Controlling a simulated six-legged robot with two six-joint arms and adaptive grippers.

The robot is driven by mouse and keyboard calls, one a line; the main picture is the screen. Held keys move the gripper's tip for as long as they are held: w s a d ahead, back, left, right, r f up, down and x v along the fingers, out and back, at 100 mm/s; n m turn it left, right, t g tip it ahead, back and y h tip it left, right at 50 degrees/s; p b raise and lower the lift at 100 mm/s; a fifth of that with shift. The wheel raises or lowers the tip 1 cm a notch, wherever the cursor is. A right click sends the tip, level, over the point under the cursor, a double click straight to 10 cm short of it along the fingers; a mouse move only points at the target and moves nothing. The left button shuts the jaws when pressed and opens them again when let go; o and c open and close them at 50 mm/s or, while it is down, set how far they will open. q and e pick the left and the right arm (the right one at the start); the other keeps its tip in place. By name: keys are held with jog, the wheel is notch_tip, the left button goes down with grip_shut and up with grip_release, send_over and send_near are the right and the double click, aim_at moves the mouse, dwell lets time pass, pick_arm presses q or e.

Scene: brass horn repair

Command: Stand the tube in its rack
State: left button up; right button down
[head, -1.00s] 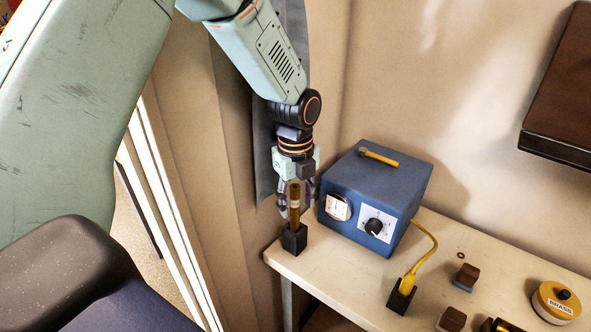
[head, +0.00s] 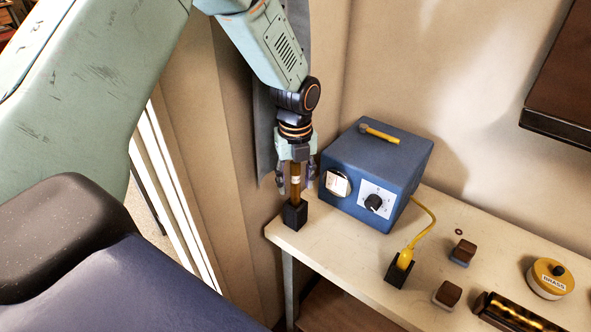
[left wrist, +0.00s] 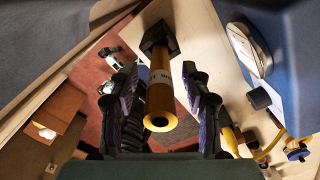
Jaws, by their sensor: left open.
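The tube (head: 295,186) is a brass-brown cylinder with a pale band. It stands upright in a small black block, its rack (head: 294,215), at the table's near-left corner. My left gripper (head: 296,188) points down over the tube, its fingers on either side. In the left wrist view the tube (left wrist: 160,95) runs between the two open fingers (left wrist: 165,110), with a gap on each side. Its hollow open end faces the camera and its far end meets the black rack (left wrist: 158,40). The tube's top is hidden by the gripper in the head view. My right gripper is not seen.
A blue box (head: 376,170) with dials stands close right of the gripper. A yellow plug-like piece (head: 405,258) sits in another black block. Two small brown blocks, a brass tin (head: 549,280) and a dark-gold cylinder (head: 515,312) lie farther right. A dark shelf (head: 560,95) overhangs upper right.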

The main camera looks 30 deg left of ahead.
pick_arm(q)
jog(key=shift+f, duration=0.1)
jog(key=shift+c, duration=1.3)
grip_shut()
notch_tip(320, 180, up, 10)
jog(key=p, duration=0.8)
dwell(0.5)
